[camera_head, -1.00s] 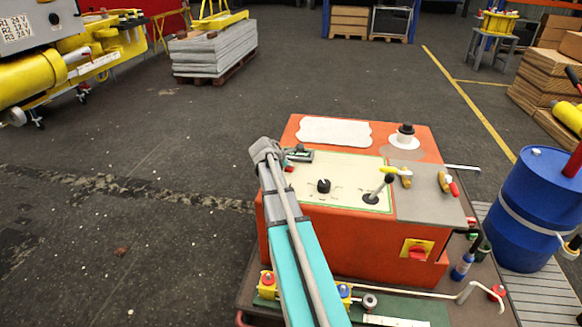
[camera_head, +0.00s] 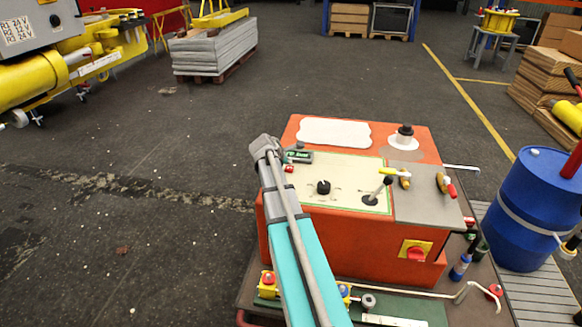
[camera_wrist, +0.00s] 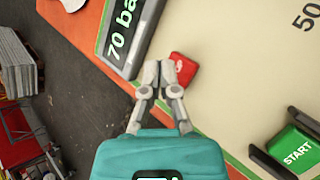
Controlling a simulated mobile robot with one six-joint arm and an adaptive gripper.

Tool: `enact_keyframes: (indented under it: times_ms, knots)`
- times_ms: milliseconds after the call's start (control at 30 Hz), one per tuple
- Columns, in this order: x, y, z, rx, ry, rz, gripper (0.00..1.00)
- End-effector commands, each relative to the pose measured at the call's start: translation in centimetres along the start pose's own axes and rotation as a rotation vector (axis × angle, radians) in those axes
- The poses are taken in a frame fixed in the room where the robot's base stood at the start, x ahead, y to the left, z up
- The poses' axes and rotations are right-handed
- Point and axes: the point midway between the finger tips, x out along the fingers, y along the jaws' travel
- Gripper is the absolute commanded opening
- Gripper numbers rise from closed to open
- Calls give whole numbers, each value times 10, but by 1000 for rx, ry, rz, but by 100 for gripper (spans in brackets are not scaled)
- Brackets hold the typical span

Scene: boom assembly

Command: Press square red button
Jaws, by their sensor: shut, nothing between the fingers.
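The square red button (camera_wrist: 185,66) sits on the cream panel beside the dark display in the wrist view. It also shows as a small red spot (camera_head: 289,169) just right of my arm's end in the head view. My gripper (camera_wrist: 161,74) is shut and empty, its fingertips at the lower left edge of the button. The right fingertip overlaps the button in the picture; I cannot tell whether it touches. In the head view my wrist hides the fingers.
The display (camera_wrist: 124,42) reads "70 ba", cut off. A green START button (camera_wrist: 297,149) lies at the right. On the orange console (camera_head: 345,240) stand a black knob (camera_head: 323,187) and a lever (camera_head: 377,191). A blue barrel (camera_head: 530,215) stands at the right.

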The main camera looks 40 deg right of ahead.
Motion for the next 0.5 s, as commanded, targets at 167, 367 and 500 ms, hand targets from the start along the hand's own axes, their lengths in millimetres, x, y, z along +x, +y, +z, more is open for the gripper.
enact_keyframes:
  times_ms: [167,367,500]
  knots:
    - [0,0,0,0,0,0,0]
    - [-7,5,5,0,0,0,0]
    - [-15,11,11,0,0,0,0]
